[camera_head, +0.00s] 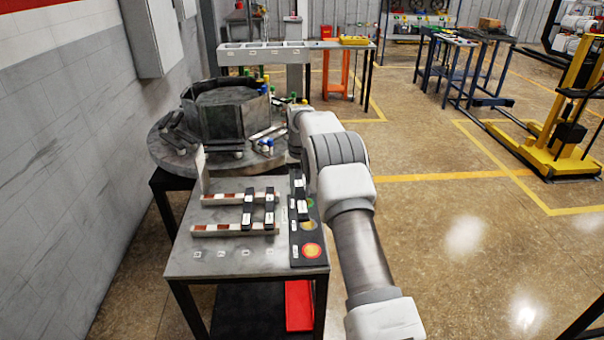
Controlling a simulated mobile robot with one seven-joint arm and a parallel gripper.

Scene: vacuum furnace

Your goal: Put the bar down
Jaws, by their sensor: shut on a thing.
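Two dark bars with small white labels lie side by side across two pale rails with brown sections on the grey table: a left bar (247,210) and a right bar (269,208). A third dark labelled piece (302,202) shows at the black strip, beside my arm. I cannot tell whether it rests there or is held. My arm (340,180) reaches forward along the table's right side and bends at its far end. My gripper is hidden behind the arm, so its fingers and anything in them do not show.
The black strip (309,262) with coloured round marks lines the right edge of the grey table (200,264). A thin upright plate (201,170) stands at its back left. Behind is a round table (165,155) with a dark hexagonal ring (225,125) and small parts.

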